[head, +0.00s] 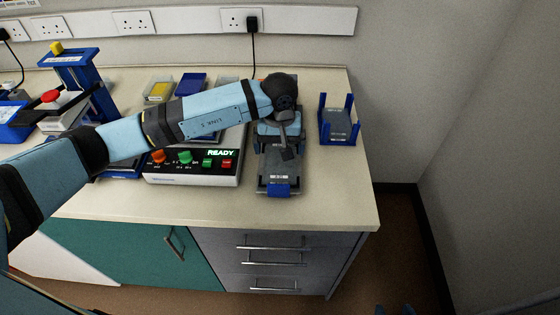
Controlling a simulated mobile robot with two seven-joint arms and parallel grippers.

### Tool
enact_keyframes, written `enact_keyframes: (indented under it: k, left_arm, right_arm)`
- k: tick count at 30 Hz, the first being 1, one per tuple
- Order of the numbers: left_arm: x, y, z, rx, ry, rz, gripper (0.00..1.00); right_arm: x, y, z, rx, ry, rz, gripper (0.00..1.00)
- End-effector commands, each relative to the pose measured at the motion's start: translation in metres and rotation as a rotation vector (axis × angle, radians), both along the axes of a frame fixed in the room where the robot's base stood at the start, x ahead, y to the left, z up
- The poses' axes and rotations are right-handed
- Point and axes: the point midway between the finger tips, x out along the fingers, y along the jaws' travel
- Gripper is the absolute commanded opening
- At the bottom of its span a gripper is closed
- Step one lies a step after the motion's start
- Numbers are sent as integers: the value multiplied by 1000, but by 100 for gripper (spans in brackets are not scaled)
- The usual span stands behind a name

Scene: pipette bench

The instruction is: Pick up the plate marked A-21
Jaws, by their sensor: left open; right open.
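No marking A-21 is readable at this size, so I cannot tell which plate bears it. A grey plate-like piece (275,166) with a small white label lies on a narrow holder with a blue front end (280,190), right of the control box. My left gripper (287,153) is over this holder, pointing down, open; its arm and wrist hide the holder's back part. I cannot tell whether it touches anything. Another dark plate (338,122) with a small label sits in a blue corner-post rack (323,130) at the right. My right gripper (394,310) barely shows at the bottom edge, open, away from the bench.
A control box (192,176) reading READY, with coloured buttons, stands left of the holder. Behind my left arm are a yellowish tray (158,91) and a blue tray (190,84). A blue stand (75,70) is at far left. The bench (330,200) is clear at front right.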

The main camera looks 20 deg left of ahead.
Motion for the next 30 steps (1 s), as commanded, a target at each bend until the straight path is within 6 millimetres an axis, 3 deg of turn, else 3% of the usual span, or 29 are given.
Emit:
enact_keyframes:
  k: [12, 20, 24, 30]
  left_arm:
    - [2, 0, -49, -2, 4, 2, 100]
    - [3, 0, -53, -1, 1, 1, 100]
    - [3, 0, -53, -1, 1, 1, 70]
    - [3, 0, -53, -1, 1, 1, 67]
  right_arm:
    - [1, 0, 15, 0, -1, -1, 60]
    - [1, 0, 15, 0, -1, -1, 60]
    - [1, 0, 15, 0, -2, -1, 60]
    - [1, 0, 15, 0, -3, -1, 60]
